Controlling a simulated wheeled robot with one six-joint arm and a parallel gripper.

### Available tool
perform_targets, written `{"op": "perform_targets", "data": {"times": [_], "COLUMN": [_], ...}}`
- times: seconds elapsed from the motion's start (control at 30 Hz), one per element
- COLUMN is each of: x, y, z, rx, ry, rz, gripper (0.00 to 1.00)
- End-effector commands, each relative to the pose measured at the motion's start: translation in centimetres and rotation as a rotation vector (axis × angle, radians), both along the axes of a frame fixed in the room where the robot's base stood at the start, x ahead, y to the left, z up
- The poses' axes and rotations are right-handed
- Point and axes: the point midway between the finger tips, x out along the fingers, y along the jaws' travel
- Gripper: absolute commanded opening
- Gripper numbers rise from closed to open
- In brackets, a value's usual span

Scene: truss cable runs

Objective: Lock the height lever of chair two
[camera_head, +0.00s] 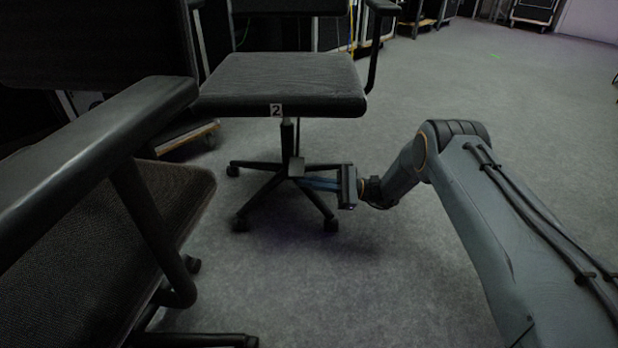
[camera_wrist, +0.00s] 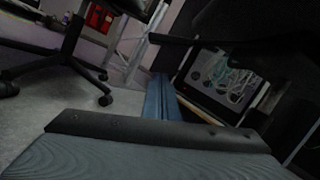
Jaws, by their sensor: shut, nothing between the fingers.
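Chair two (camera_head: 285,84) stands ahead, dark grey, with a white "2" label (camera_head: 276,110) on the front edge of its seat. Its column runs down to a five-star base on castors. My gripper (camera_head: 302,183) reaches in from the right, low under the seat, with its blue fingers shut and empty, close to a small dark block (camera_head: 296,167) on the column. I cannot tell whether they touch. In the wrist view the blue fingers (camera_wrist: 160,98) lie together. A dark lever-like bar (camera_wrist: 172,40) shows above them; I cannot tell its setting.
Another dark chair (camera_head: 95,235) with a large armrest (camera_head: 90,145) fills the left foreground. A wooden-edged dolly (camera_head: 185,138) stands behind it. Black cases (camera_head: 533,10) stand at the back. The grey carpet on the right is open.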

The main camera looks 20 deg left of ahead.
Motion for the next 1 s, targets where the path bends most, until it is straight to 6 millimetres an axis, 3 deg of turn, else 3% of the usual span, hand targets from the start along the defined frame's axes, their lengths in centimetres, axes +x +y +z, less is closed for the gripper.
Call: {"op": "perform_targets", "data": {"times": [0.33,0.83,1.0], "x": [-1.0,-1.2,-2.5], "y": [-0.6,-0.7,0.8], "z": [3.2,3.7,4.5], "rx": [0.0,0.0,-0.011], "ry": [0.0,0.0,0.033], "rz": [0.0,0.0,0.021], "gripper": [0.0,0.0,0.0]}}
